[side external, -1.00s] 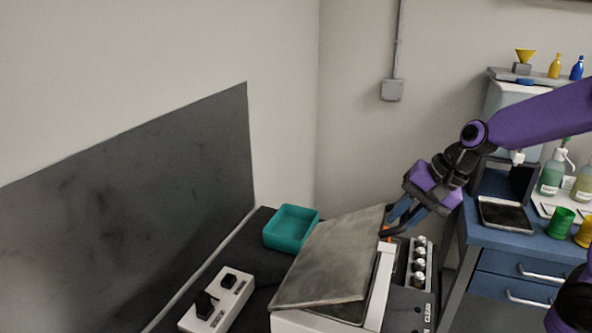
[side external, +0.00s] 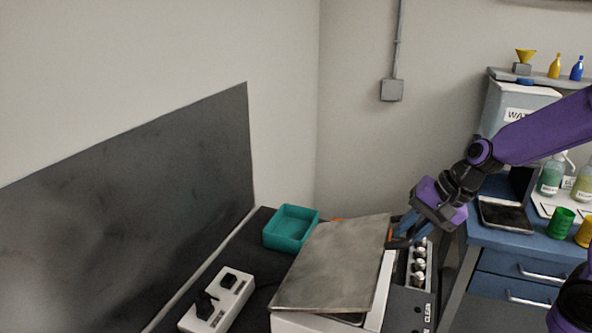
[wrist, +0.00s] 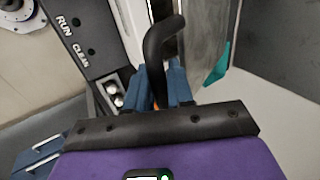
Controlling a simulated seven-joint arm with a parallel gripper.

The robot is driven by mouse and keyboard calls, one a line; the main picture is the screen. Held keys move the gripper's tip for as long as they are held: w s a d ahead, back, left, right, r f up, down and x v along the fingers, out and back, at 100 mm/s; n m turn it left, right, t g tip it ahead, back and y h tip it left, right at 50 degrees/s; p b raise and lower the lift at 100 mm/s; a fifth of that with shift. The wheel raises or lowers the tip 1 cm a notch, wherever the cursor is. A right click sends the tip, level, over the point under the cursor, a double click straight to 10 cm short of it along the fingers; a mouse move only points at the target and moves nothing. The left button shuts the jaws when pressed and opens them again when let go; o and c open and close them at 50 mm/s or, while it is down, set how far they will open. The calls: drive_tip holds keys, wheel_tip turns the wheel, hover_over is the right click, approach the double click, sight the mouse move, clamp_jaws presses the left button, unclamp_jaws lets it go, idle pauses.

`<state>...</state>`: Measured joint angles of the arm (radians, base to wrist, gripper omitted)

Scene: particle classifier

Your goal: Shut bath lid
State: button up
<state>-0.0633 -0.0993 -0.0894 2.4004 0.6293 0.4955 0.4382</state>
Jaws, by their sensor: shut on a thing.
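The bath lid (side external: 335,265) is a grey metal plate on top of the white bath unit (side external: 385,285). It is tilted only a little, with a narrow dark gap along its front edge. My gripper (side external: 404,232) is at the lid's right edge. In the wrist view its blue fingers (wrist: 168,84) are shut on the black curved lid handle (wrist: 160,48). The fingers partly hide the handle in the side view. In the wrist view the lid (wrist: 205,45) stands to the right of the handle.
A control panel (side external: 409,300) with several silver knobs lies right of the lid. A teal tray (side external: 291,228) stands behind the bath at the left, and a white power strip (side external: 217,302) lies front left. A blue cabinet (side external: 520,275) stands at the right.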

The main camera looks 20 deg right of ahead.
drive_tip(key=shift+s+d+f, duration=0.15)
drive_tip(key=shift+f, duration=0.35)
drive_tip(key=shift+s+d+f, duration=0.15)
drive_tip(key=shift+f, duration=0.4)
drive_tip(key=shift+s+d+f, duration=0.15)
drive_tip(key=shift+f, duration=0.35)
drive_tip(key=shift+s+d+f, duration=0.15)
drive_tip(key=shift+f, duration=0.7)
drive_tip(key=shift+s+d+f, duration=0.1)
drive_tip(key=shift+f, duration=0.8)
drive_tip(key=shift+s+d+f, duration=0.1)
drive_tip(key=shift+s+f, duration=0.05)
drive_tip(key=shift+f, duration=1.45)
drive_tip(key=shift+s+d+f, duration=0.1)
drive_tip(key=shift+f, duration=0.35)
drive_tip(key=shift+o, duration=0.2)
